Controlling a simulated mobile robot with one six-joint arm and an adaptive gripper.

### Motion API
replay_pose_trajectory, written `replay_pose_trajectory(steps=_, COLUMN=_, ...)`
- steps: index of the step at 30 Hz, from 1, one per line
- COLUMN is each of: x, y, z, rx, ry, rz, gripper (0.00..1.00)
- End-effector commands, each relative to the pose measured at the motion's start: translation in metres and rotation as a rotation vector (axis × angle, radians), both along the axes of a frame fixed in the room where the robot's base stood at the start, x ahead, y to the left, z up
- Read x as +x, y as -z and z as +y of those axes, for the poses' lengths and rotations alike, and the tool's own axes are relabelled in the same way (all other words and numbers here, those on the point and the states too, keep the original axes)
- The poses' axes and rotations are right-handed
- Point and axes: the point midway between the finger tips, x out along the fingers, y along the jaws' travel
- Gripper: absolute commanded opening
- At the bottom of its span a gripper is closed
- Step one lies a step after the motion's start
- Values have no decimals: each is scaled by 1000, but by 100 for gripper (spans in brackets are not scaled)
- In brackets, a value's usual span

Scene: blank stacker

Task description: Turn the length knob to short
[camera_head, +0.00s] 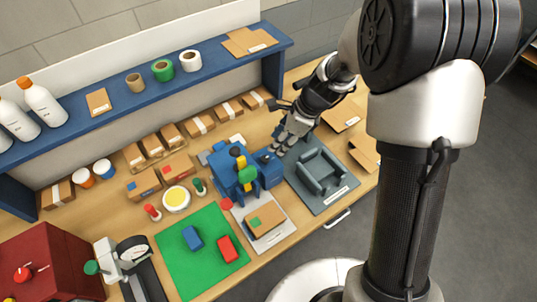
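A blue machine (226,170) stands in the middle of the workbench, with yellow, black and green parts at its front. A small dark knob-like part (265,158) sits on top of its right-hand block. I cannot read any label or setting, so I cannot tell for sure that this is the length knob. My gripper (281,149) points down just right of and behind this block, close to the dark part. Whether it touches is too small to tell. Its fingers are too small to show whether they are open or shut.
A grey tray-like fixture (318,178) lies right of the machine. A white plate with a cardboard piece (266,220) lies in front. A green mat (202,262) with blue and red blocks is front left. A red box (45,262) stands farther left. A blue shelf (215,72) runs behind.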

Motion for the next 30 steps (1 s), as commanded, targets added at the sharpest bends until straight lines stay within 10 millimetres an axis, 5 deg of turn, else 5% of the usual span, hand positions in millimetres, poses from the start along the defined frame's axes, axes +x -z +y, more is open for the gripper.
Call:
replay_pose_trajectory(steps=12, x=6, y=76, z=31, rx=-1, ry=-1, rz=0, gripper=33)
replay_pose_trajectory(steps=26, x=7, y=89, z=37, rx=-1, ry=-1, rz=-1, gripper=33)
replay_pose_trajectory(steps=30, x=7, y=89, z=36, rx=-1, ry=-1, rz=-1, gripper=26)
